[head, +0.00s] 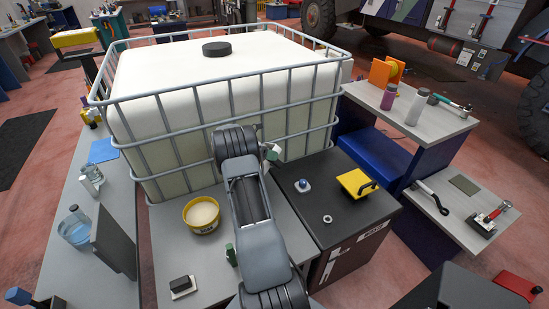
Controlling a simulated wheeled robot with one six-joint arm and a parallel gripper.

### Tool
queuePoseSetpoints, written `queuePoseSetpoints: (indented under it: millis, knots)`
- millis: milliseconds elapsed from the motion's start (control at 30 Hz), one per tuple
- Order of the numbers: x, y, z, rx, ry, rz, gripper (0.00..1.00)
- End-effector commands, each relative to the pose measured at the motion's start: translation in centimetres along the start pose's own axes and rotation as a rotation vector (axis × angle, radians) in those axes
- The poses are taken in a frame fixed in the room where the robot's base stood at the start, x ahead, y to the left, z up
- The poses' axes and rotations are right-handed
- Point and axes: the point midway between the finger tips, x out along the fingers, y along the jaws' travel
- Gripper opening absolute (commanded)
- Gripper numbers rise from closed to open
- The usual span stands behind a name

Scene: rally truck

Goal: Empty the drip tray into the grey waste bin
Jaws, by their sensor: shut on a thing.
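I cannot make out a drip tray for certain. A yellow square thing with a dark handle (356,184) lies on the dark cabinet (345,222). A round yellow tub with pale contents (201,214) stands on the grey bench left of my arm. No grey waste bin can be told for certain. My arm reaches up the middle of the head view, over the bench, to the front of the caged tank. My gripper is not visible, and anything in it is hidden too. A small white and green thing (272,152) shows beside the arm's far joint.
A large white tank in a metal cage (215,95) fills the back of the bench. A dark upright panel (115,240) and a clear bottle (75,228) stand at left. Shelves with bottles and tools (410,108) stand at right. Red floor is open beyond the tank's left.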

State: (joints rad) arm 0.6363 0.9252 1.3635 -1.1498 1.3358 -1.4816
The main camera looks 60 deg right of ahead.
Motion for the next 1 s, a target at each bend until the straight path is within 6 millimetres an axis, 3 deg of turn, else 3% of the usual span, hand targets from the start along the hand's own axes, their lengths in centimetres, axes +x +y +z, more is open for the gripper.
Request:
queuePoseSetpoints:
  millis: [1000]
  knots:
    - [-7.1, 2.0, 0.9, -0.108, -0.287, -0.261, 0.03]
